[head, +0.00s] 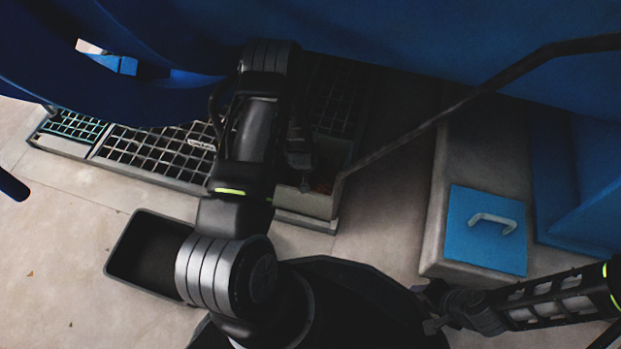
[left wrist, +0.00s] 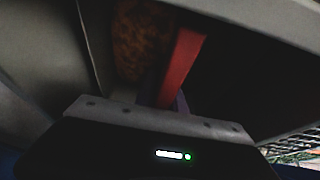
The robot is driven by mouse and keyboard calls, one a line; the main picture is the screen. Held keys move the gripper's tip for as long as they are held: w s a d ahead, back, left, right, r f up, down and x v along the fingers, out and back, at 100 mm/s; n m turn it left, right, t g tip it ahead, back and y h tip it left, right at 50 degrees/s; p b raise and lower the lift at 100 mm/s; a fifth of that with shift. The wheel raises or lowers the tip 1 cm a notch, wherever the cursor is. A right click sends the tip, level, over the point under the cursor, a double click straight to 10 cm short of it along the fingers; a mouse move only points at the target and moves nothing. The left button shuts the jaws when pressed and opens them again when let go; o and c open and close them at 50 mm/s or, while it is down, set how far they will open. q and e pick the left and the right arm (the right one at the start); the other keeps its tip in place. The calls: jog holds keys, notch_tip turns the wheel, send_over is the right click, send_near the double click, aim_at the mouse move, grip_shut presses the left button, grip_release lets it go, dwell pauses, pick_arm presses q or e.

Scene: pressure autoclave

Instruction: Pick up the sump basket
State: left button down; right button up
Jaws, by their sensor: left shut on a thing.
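In the left wrist view a red strip (left wrist: 184,65), which looks like a handle, runs down to my left gripper (left wrist: 165,98). The gripper is shut on it; the fingertips are dark and hard to make out. A rough rusty-brown mass (left wrist: 140,42) beside the strip may be the sump basket or its contents. In the head view my left arm reaches over the floor grating to a pale-walled sump (head: 310,204), and mostly hides its opening. The basket is not clearly seen there. My right gripper (head: 436,312) is low at the right, small and dark, its jaws unclear.
A black open tray (head: 150,250) stands on the floor left of my arm. Floor grating (head: 160,148) runs along the back. A dark bar (head: 470,100) slants from the sump to the upper right. A blue panel with a handle (head: 488,230) lies on a plinth at right.

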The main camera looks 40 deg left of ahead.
pick_arm(q)
jog(key=shift+r, duration=0.1)
dwell(0.7)
jog(key=shift+r+p, duration=0.4)
notch_tip(320, 180, up, 18)
jog(key=p, duration=0.7)
jog(key=shift+f, duration=0.2)
